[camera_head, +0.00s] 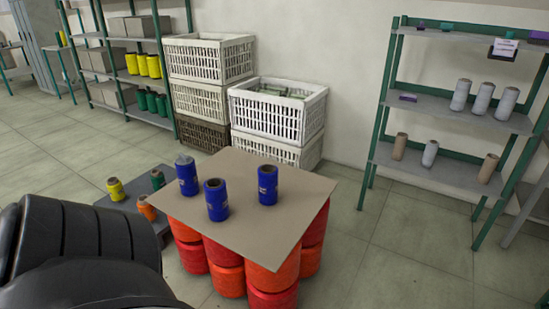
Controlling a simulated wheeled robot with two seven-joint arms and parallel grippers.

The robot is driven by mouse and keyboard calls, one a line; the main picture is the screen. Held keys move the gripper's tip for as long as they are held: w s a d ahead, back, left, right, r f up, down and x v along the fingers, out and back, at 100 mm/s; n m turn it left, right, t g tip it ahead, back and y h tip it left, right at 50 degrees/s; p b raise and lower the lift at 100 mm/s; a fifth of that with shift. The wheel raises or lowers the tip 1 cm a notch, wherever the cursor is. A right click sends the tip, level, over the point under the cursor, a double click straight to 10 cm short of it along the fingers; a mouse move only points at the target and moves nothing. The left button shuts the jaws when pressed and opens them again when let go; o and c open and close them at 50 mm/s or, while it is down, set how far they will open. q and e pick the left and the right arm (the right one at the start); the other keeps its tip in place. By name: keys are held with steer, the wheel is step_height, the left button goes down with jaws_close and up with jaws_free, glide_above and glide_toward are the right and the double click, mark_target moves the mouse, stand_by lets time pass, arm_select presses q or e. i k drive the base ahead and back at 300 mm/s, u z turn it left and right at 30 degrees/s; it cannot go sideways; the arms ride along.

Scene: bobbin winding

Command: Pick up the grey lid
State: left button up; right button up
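I cannot make out a thing that is clearly a grey lid. A flat grey slab (153,213) lies low on the floor left of the stack, partly hidden by my dark arm; I cannot tell whether it is a lid. A yellow bobbin (116,189), an orange bobbin (147,209) and a green bobbin (158,180) stand on or by it. My dark arm fills the lower left. Neither gripper shows in this view.
A brown sheet (250,215) lies on stacked red-orange bobbins (272,298) and carries three blue bobbins (217,200). White crates (278,115) stand by the wall. Shelves with bobbins stand left (130,75) and right (440,172). The tiled floor (400,260) at lower right is clear.

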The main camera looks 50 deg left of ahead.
mark_target(183, 160)
steer(key=z, duration=1.85)
steer(key=k, duration=2.4)
steer(key=u, duration=2.45)
steer(key=i, duration=0.5)
steer(key=u, duration=0.1)
